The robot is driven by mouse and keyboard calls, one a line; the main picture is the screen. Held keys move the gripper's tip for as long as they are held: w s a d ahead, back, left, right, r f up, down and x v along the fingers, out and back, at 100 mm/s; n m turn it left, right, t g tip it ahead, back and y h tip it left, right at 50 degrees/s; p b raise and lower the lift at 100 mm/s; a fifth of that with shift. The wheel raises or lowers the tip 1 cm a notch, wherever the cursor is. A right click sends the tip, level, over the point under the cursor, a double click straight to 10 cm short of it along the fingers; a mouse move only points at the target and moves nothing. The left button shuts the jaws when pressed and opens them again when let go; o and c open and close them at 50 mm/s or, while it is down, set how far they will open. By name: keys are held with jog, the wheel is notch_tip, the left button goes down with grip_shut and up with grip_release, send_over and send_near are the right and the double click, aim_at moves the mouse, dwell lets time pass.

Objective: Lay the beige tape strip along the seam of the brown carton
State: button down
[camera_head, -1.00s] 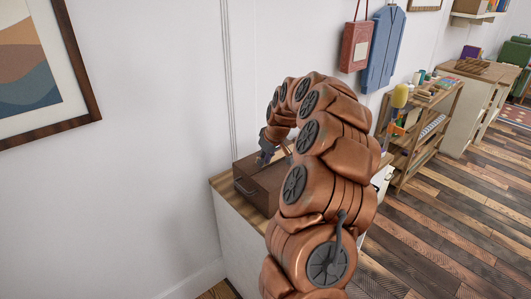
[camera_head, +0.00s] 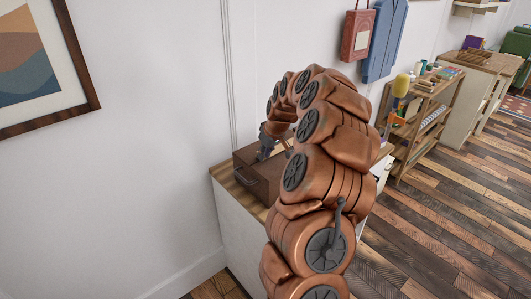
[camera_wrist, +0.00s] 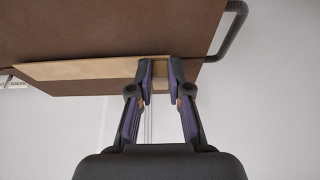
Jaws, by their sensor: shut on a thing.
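The brown carton (camera_head: 262,182) sits on a wood-topped white cabinet, with a dark handle on its near side. It fills the top of the wrist view (camera_wrist: 100,25), and its handle (camera_wrist: 232,30) curves at the right. The beige tape strip (camera_wrist: 85,70) stretches left from my gripper (camera_wrist: 160,68) across the carton's brown surface. My gripper is shut on the strip's right end. I cannot tell whether the strip touches the carton along its length. In the head view my gripper (camera_head: 267,150) is over the carton, and my arm hides the carton's right part.
The cabinet's wooden top (camera_head: 228,180) shows a narrow bare edge at the left. A white wall stands close behind, with red and blue hanging things (camera_head: 357,35). A wooden shelf (camera_head: 425,118) with small items stands to the right. Plank floor (camera_head: 445,215) is clear.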

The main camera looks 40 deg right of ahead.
jog(key=shift+f, duration=0.35)
jog(key=c, duration=1)
grip_release()
jog(key=shift+r, duration=0.1)
